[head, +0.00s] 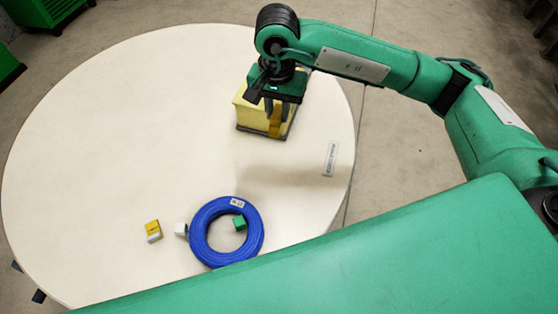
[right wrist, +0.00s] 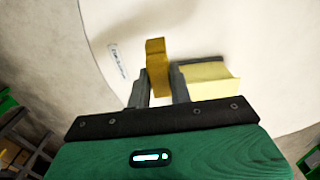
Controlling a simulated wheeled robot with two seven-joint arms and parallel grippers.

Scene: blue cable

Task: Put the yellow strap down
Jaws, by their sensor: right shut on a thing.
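The yellow strap (right wrist: 157,65) is a darker yellow band between the fingers of my right gripper (right wrist: 158,88) in the right wrist view. My right gripper is shut on it. In the head view the strap (head: 275,124) hangs from my right gripper (head: 275,110), in front of a pale yellow box (head: 246,115) on the table. I cannot tell whether the strap touches the box or the table. The box also shows beside the right finger in the right wrist view (right wrist: 213,82). My left gripper is not in view.
A round white table (head: 110,120) holds a blue cable coil (head: 199,238) with a green cube (head: 239,223) inside its ring. A white block (head: 181,230) and a yellow-and-white block (head: 153,230) stand left of it. A label (head: 330,160) lies near the right edge. The table's left half is clear.

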